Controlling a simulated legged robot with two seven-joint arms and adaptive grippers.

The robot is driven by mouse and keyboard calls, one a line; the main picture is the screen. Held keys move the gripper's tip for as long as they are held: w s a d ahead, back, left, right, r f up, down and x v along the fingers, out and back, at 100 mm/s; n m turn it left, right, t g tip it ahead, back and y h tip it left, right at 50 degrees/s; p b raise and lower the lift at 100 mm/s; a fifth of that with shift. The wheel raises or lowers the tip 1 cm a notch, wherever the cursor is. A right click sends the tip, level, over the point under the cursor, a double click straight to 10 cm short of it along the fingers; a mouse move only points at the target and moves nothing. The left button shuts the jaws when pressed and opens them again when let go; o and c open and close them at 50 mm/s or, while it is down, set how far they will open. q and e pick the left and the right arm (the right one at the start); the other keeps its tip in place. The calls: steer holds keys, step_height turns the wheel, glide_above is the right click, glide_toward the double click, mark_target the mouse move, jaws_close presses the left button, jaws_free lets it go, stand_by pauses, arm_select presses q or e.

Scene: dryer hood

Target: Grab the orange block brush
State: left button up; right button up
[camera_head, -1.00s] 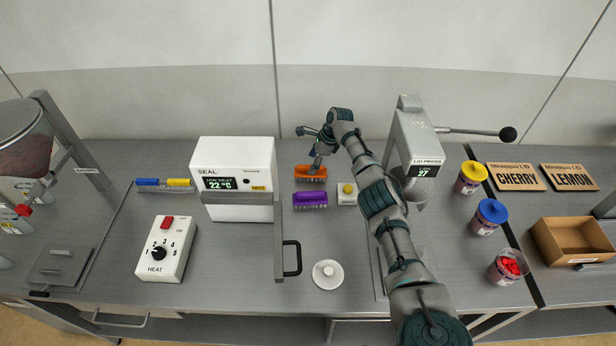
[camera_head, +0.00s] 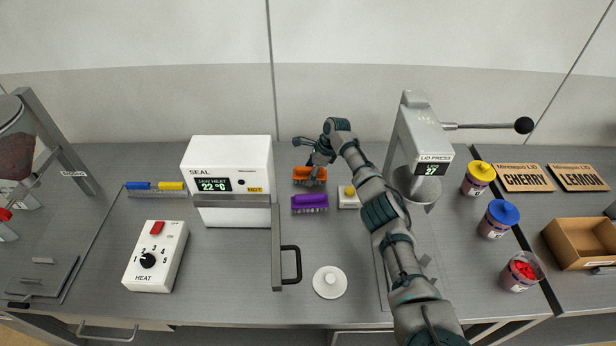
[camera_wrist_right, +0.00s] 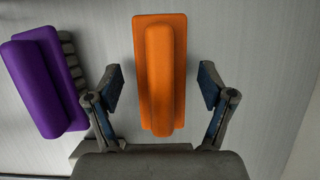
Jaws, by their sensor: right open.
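The orange block brush (camera_head: 309,175) lies on the grey worktop behind the purple brush. In the right wrist view the orange brush (camera_wrist_right: 160,75) stands lengthwise between my open fingers, with visible room on both sides. My right gripper (camera_head: 313,163) is over the orange brush in the head view and partly covers it. The right gripper (camera_wrist_right: 162,90) is open and empty, its two fingers apart to the left and right of the brush. My left gripper is not in view.
A purple brush (camera_head: 310,202) lies close in front, and shows left in the wrist view (camera_wrist_right: 45,82). The white sealer (camera_head: 230,160) stands left, the lid press (camera_head: 423,150) right. A white box with a yellow button (camera_head: 348,197) and a white lid (camera_head: 330,282) are nearby.

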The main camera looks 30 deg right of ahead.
steer(key=shift+d+f, duration=0.15)
steer(key=shift+d, duration=0.3)
steer(key=c, duration=1)
steer(key=shift+c, duration=1.4)
steer(key=shift+a, duration=0.1)
